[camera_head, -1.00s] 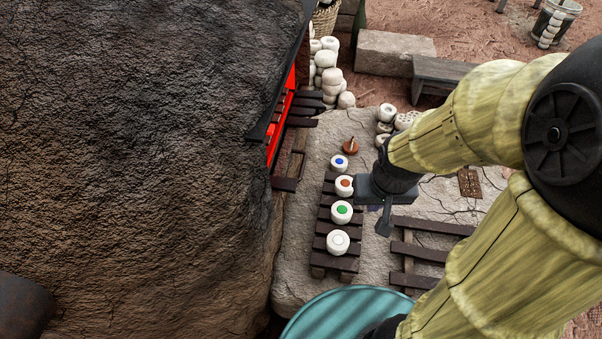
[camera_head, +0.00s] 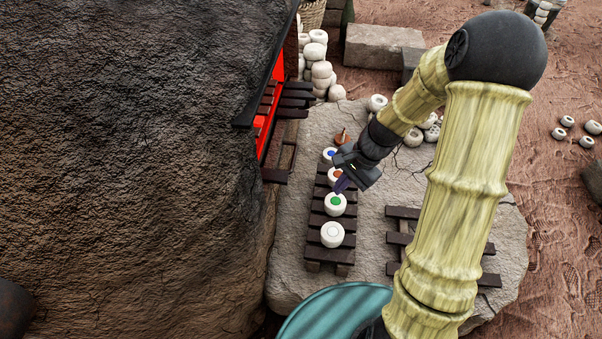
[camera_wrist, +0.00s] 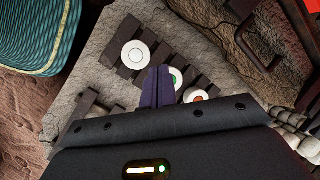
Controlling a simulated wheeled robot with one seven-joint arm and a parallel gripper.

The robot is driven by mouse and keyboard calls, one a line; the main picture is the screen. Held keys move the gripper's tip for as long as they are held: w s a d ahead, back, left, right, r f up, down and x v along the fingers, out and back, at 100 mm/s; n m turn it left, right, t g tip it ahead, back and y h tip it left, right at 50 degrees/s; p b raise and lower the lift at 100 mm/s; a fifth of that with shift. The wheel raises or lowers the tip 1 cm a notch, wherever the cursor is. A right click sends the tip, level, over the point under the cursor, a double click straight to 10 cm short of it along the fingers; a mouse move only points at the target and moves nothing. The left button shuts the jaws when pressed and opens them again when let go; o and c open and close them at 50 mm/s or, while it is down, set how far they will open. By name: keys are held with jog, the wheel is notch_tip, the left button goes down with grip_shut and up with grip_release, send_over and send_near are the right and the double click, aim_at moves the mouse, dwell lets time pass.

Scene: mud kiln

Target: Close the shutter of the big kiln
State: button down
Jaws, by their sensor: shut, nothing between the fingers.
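The big kiln (camera_head: 130,150) fills the left of the head view as a dark, rough mud mass. Its mouth (camera_head: 268,115) glows red on the right side. Dark slats (camera_head: 292,103) jut out beside the glow; I cannot tell which of them belong to the shutter. In the wrist view, a dark loop-shaped bar (camera_wrist: 258,45) shows at the upper right, near a red glow. My gripper (camera_head: 341,186) is shut and empty, over the slatted rack of white discs, to the right of the kiln mouth and apart from it. Its fingers (camera_wrist: 157,86) lie together in the wrist view.
A dark slatted rack (camera_head: 316,222) holds white discs with coloured centres under my gripper. Another slatted rack (camera_head: 403,213) stands to the right. A teal striped round thing (camera_head: 335,312) is at the bottom. White stacked pots (camera_head: 318,65) and a stone block (camera_head: 383,47) are behind.

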jog(key=w+f+m+t+y+b, duration=0.2)
jog(key=w+f+m+y, duration=0.5)
jog(key=w+m, duration=0.3)
jog(key=shift+w+a+f+t, duration=0.2)
jog(key=shift+w+f+t, duration=0.1)
jog(key=shift+w+f, duration=0.4)
jog(key=b+x, duration=0.6)
jog(key=x, duration=0.5)
notch_tip(320, 180, up, 4)
jog(key=shift+r+b, duration=0.25)
jog(key=shift+b, duration=0.4)
jog(key=shift+r, duration=0.15)
